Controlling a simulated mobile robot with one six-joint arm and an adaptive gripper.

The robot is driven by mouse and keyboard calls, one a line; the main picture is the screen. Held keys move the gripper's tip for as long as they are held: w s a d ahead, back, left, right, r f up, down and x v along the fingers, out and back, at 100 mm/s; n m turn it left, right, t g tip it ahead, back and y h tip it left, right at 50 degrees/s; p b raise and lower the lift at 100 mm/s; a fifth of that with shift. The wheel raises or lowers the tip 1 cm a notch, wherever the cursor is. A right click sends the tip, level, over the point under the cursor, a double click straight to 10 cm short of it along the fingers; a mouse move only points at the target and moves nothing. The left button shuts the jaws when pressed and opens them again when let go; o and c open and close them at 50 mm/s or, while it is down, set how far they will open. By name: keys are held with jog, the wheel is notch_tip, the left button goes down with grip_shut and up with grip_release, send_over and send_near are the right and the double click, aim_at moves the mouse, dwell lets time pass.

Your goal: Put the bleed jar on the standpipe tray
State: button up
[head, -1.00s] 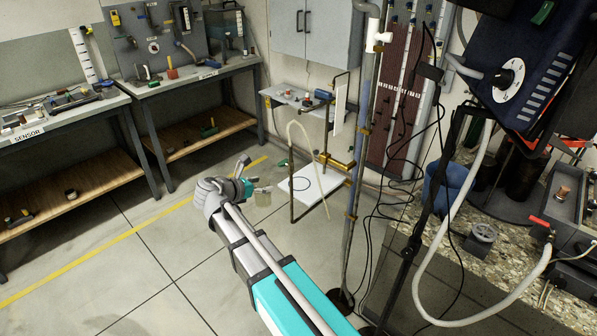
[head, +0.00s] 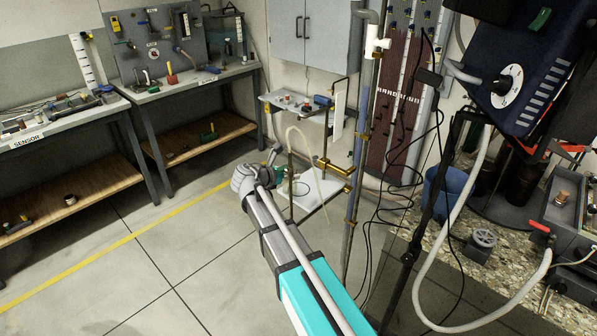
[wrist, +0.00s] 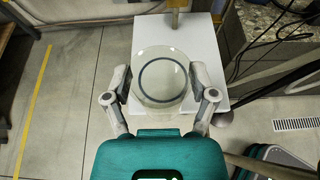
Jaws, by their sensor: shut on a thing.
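The bleed jar (wrist: 160,62) is a clear, round glass vessel, seen from above in the wrist view. My gripper (wrist: 160,88) is shut on it, one finger on each side. The standpipe tray (wrist: 205,50) is a flat white plate beneath the jar. A dark ring shows through the glass; the tray has a ring mark in the head view. I cannot tell whether the jar touches the tray. In the head view, my gripper (head: 270,168) is at the left side of the tray (head: 322,190), and the jar is mostly hidden there.
A brass-clamped standpipe (head: 355,170) rises right of the tray, and a pale hose (head: 312,150) arches above it. Black cables (head: 385,190) hang to the right. A small shelf (head: 290,103) is behind. Workbenches (head: 190,85) stand at left, with clear floor before them.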

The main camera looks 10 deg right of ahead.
aim_at(295, 171)
jog(key=shift+r+b+x, duration=0.2)
jog(key=shift+b+x, duration=0.05)
jog(key=shift+x, duration=0.9)
jog(key=shift+r+b+x, duration=0.2)
jog(key=shift+x, duration=0.95)
jog(key=shift+d+f+b, duration=0.1)
jog(key=shift+f+b, duration=0.25)
jog(key=shift+f, duration=0.15)
jog(key=o, duration=1.1)
jog(key=shift+r, duration=0.2)
